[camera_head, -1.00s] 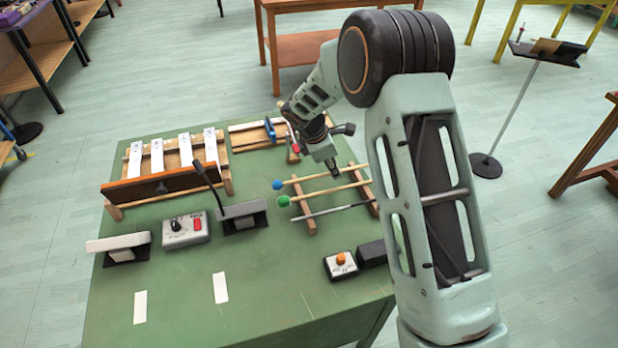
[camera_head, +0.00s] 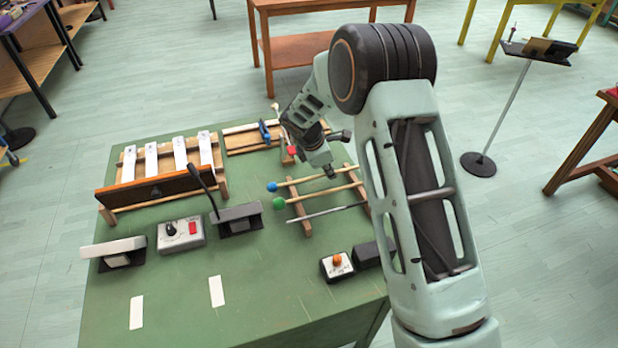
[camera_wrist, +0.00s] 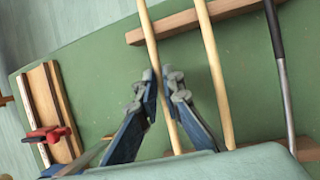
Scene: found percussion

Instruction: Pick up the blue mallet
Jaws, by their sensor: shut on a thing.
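The blue mallet has a round blue head (camera_head: 272,187) and a pale wooden shaft. It lies on the far side of a wooden rack (camera_head: 304,217), beyond a green-headed mallet (camera_head: 279,204) and a grey metal rod (camera_head: 318,213). My gripper (camera_head: 331,173) is down at the blue mallet's shaft, well to the right of its head. In the wrist view my gripper's fingers (camera_wrist: 161,80) are shut on the blue mallet's shaft (camera_wrist: 150,38), one on each side. The blue head is out of the wrist view. I cannot tell whether the shaft is clear of the rack.
The green table (camera_head: 180,290) also holds a xylophone-like bar frame (camera_head: 150,190), a grey box with a red switch (camera_head: 181,232), a box with an orange knob (camera_head: 337,264) and a wooden frame with a red clamp (camera_head: 291,150). The front of the table is mostly clear.

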